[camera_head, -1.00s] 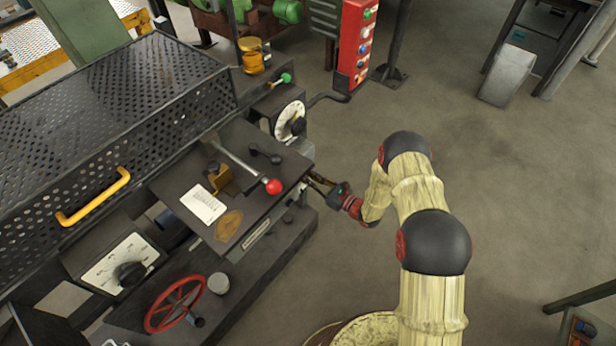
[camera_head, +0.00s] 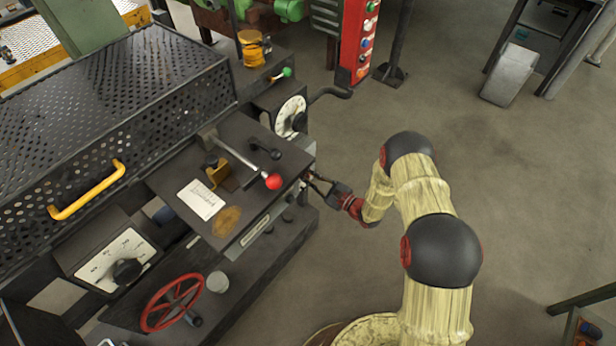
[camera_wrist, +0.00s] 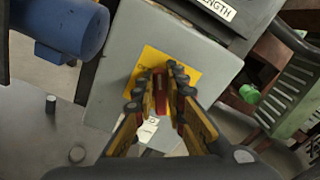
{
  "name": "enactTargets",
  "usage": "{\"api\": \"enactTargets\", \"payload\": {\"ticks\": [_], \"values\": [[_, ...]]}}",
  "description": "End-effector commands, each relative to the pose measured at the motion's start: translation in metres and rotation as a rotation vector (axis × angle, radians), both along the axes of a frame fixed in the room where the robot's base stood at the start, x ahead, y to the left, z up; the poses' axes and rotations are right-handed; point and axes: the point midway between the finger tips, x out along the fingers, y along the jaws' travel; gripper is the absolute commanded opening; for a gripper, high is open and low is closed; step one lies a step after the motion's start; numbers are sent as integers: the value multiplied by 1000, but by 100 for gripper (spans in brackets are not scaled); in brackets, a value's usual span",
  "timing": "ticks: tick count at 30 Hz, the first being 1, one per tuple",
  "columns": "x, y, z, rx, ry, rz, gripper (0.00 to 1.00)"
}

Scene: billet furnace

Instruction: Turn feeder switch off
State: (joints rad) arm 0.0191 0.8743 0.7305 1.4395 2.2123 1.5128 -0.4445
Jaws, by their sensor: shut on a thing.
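In the wrist view, a red switch handle (camera_wrist: 160,88) stands on a yellow plate (camera_wrist: 194,68) fixed to a grey box (camera_wrist: 133,42); I take it to be the feeder switch. My gripper (camera_wrist: 162,76) is shut on this handle, one finger on each side, and the fingers hide part of it. In the head view, my gripper (camera_head: 316,182) reaches the right side of the machine, just below the edge of its dark top plate (camera_head: 285,164). The switch itself is hidden there.
A red-knobbed lever (camera_head: 273,181) and a white dial (camera_head: 291,117) are near my gripper on the machine. A red button panel (camera_head: 360,40) stands behind. In the wrist view, a blue cylinder (camera_wrist: 72,25) is at upper left. The floor to the right is mostly clear.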

Motion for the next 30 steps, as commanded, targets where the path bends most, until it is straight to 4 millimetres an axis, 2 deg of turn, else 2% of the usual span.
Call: {"api": "enactTargets", "payload": {"ticks": [21, 30], "values": [[-7, 5, -13, -416, -533, 1, 0], [-8, 6, -17, -556, -711, 2, 0]]}}
